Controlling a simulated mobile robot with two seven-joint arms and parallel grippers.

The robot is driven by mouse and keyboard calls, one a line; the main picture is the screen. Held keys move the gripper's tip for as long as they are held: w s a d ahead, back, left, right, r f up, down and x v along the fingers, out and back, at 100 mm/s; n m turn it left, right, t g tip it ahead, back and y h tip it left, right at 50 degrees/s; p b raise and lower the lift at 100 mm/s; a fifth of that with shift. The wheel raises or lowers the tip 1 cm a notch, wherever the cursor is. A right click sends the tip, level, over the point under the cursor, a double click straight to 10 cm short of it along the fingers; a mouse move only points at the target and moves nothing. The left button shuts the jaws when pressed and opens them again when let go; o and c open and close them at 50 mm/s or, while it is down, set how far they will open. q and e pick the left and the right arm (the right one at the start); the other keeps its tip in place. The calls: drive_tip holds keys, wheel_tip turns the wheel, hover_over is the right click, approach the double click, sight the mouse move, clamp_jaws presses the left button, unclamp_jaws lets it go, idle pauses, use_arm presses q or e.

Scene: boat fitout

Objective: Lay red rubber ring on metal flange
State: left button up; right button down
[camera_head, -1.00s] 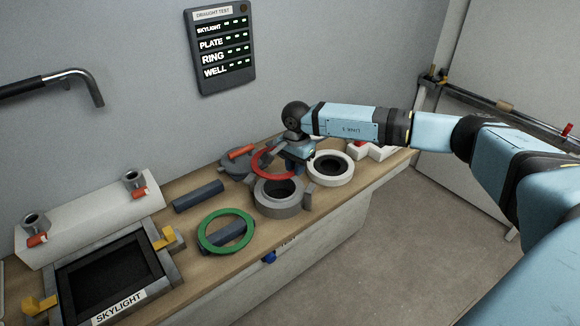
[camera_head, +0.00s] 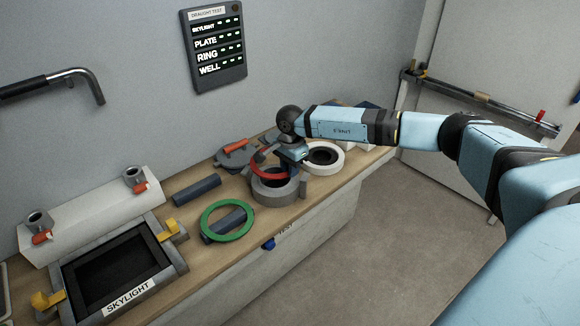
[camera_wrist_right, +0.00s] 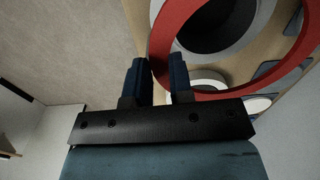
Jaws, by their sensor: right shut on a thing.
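The red rubber ring (camera_head: 263,173) is held in my right gripper (camera_head: 287,163). In the right wrist view the ring (camera_wrist_right: 191,16) passes between the two dark fingers (camera_wrist_right: 157,78), which are shut on its rim. In the head view the ring is over the grey metal flange (camera_head: 274,197), a thick round collar with a dark opening. The ring covers the flange's back edge in this view. I cannot tell whether the ring touches the flange. The gripper and wrist hide part of the ring's right side. My left gripper is not in view.
A white ring (camera_head: 337,163) stands close right of the flange. A green ring (camera_head: 246,232) leans on a dark block at left front. A grey lidded part with a red handle (camera_head: 236,146) lies behind. The skylight frame (camera_head: 174,267) fills the bench's left end.

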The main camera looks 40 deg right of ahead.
sight(290, 191)
drive_tip(key=shift+f+b, duration=1.7)
drive_tip(key=shift+f, duration=1.45)
drive_tip(key=c, duration=0.9)
unclamp_jaws()
drive_tip(key=shift+s, duration=0.1)
drive_tip(key=shift+c, duration=0.2)
